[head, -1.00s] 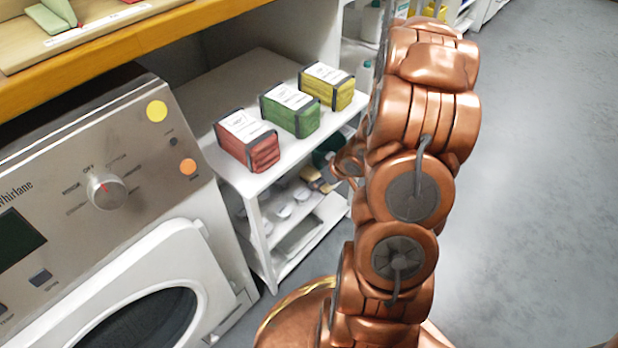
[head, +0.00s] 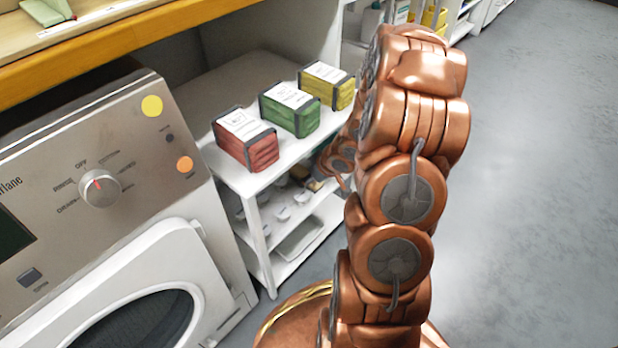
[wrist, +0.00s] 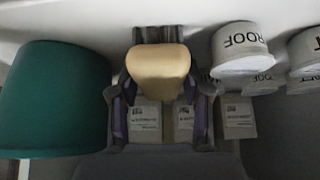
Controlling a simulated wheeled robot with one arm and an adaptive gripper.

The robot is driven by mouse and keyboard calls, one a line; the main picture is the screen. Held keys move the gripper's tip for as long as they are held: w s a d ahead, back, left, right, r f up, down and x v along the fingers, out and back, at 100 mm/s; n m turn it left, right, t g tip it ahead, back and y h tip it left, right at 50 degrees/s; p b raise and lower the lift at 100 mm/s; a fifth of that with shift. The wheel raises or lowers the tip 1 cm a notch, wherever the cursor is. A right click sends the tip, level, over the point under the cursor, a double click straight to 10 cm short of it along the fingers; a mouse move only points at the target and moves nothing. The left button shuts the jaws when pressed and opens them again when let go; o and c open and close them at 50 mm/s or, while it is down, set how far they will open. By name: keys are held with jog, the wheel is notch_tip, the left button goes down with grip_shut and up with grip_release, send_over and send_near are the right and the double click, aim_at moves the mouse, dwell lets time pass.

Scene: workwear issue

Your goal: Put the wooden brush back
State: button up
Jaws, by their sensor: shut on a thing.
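The wooden brush (wrist: 158,66) shows in the wrist view as a pale tan wooden body with a dark striped part at its far end. My gripper (wrist: 161,108) is shut on it, with one finger on each side. The part of the brush between the fingers is partly hidden. In the head view my gripper is hidden behind my arm, beside the white shelf unit (head: 232,173), and I cannot make out the brush there.
In the wrist view a large green cylinder (wrist: 52,98) stands close on the left. Red (head: 246,139), green (head: 289,108) and yellow (head: 327,85) packs line the shelf top; a washing machine (head: 110,215) stands left.

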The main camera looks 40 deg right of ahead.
jog(key=o, duration=0.8)
jog(key=shift+o, duration=0.2)
jog(key=shift+s+r+p, duration=0.15)
jog(key=shift+r+p, duration=0.25)
jog(key=shift+r, duration=0.05)
jog(key=p+v, duration=0.7)
jog(key=v, duration=0.4)
jog(key=shift+s+d, duration=0.1)
